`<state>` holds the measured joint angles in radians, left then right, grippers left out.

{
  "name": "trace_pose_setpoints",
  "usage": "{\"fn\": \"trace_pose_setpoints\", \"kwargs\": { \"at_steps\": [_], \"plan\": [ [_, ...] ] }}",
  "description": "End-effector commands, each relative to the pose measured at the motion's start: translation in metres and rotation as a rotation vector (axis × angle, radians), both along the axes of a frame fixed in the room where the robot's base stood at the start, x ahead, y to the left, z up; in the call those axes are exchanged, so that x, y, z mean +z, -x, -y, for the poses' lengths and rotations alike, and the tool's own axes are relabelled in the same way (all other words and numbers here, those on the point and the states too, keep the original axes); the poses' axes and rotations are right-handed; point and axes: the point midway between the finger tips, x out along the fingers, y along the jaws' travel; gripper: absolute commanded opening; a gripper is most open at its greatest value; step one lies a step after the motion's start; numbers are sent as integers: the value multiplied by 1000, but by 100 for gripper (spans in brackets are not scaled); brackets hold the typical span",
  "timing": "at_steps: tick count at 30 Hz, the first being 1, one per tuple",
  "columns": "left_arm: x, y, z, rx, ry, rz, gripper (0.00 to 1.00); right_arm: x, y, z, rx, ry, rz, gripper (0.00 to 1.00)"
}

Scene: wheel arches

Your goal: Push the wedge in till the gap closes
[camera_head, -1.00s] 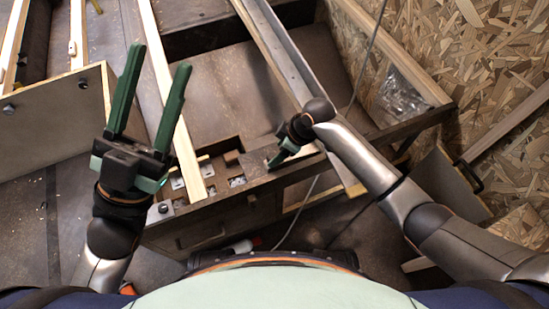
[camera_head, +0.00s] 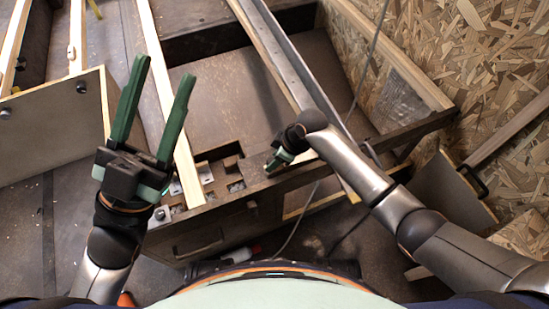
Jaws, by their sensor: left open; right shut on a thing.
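My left gripper (camera_head: 155,92) is raised at the left, its two green fingers spread apart with nothing between them. My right gripper (camera_head: 274,164) is low over the front edge of the dark wooden bench (camera_head: 232,199), right of the cut-out pockets. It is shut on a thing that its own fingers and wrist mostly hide. I cannot make out a wedge or a gap for certain. A small dark block (camera_head: 225,165) lies just left of the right gripper, among the pockets.
A long pale wooden strip (camera_head: 166,100) runs back across the bench beside my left gripper. A grey metal rail (camera_head: 285,62) runs back behind my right gripper. A cabinet panel (camera_head: 52,125) stands at the left, a chipboard wall (camera_head: 480,70) at the right.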

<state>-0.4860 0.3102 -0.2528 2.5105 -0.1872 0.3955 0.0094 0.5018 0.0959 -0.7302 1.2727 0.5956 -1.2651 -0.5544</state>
Motion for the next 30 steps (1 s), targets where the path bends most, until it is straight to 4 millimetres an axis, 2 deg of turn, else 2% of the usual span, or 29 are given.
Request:
{"fn": "trace_pose_setpoints", "kwargs": {
  "at_steps": [1, 7, 30],
  "plan": [
    [0, 0, 0, 0, 1, 0, 50, 0, 0, 0, 0, 0, -1, 21],
    [0, 0, 0, 1, 3, -1, 50, 0, 0, 0, 0, 0, -1, 0],
    [0, 0, 0, 1, 2, -1, 50, -1, 1, 0, 0, 1, -3, 0]
  ]
}}
